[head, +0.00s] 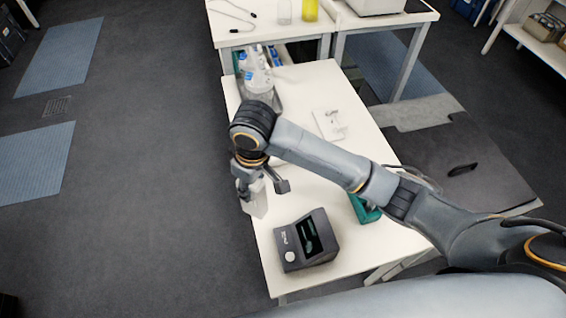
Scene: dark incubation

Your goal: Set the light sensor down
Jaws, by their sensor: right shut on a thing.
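My right gripper (262,183) reaches over the left edge of the white table (300,184) with its fingers pointing down. It is shut on a small pale block (257,204), likely the light sensor. The block is upright at the table's left edge; I cannot tell whether its bottom touches the top. The gripper and wrist hide its upper part. My left gripper is out of view.
A dark device with a screen (305,241) stands at the table's near end. A teal item (364,208) is partly behind my arm. Clear bottles (257,75) stand at the far left. A white card (329,125) lies mid-table. Bare tabletop surrounds it.

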